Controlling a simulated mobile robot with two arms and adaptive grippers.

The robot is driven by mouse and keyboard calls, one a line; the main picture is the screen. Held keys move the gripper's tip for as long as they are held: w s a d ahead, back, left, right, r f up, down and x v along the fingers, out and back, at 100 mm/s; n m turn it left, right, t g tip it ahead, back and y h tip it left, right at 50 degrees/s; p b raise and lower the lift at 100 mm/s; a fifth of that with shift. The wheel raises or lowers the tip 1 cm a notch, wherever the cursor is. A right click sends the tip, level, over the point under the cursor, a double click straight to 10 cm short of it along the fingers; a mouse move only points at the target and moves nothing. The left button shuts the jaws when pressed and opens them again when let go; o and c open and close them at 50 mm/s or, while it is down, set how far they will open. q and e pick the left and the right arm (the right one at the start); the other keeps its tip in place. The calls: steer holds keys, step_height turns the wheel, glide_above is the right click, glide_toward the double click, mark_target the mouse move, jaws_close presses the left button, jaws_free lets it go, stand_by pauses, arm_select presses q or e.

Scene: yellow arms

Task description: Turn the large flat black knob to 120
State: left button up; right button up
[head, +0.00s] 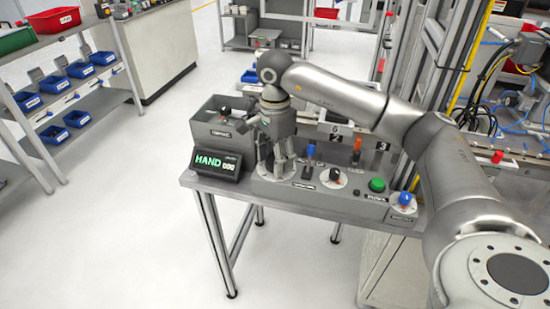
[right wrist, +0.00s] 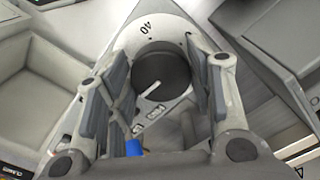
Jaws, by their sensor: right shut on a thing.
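The large flat black knob (right wrist: 160,66) sits on a pale dial plate (right wrist: 150,28) in the right wrist view. The number 40 shows at the dial's upper edge, and a white pointer line on the knob points toward the lower left. My right gripper (right wrist: 156,78) has one finger on each side of the knob and is shut on it. In the head view my right gripper (head: 277,165) points down at the left end of the grey control panel (head: 262,186), and its fingers mostly hide the knob. My left gripper is not in view.
Right of the gripper stand a blue lever (head: 310,152), a smaller dial (head: 333,178), an orange lever (head: 357,148), a green button (head: 377,185) and a blue knob (head: 404,198). A display reading HAND (head: 217,165) and a grey bin (head: 205,128) stand close on the left.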

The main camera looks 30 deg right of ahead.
steer(key=shift+r+n, duration=0.15)
steer(key=shift+n, duration=0.35)
steer(key=o, duration=1)
steer(key=shift+o, duration=0.2)
step_height(320, 180, up, 12)
stand_by(0.4)
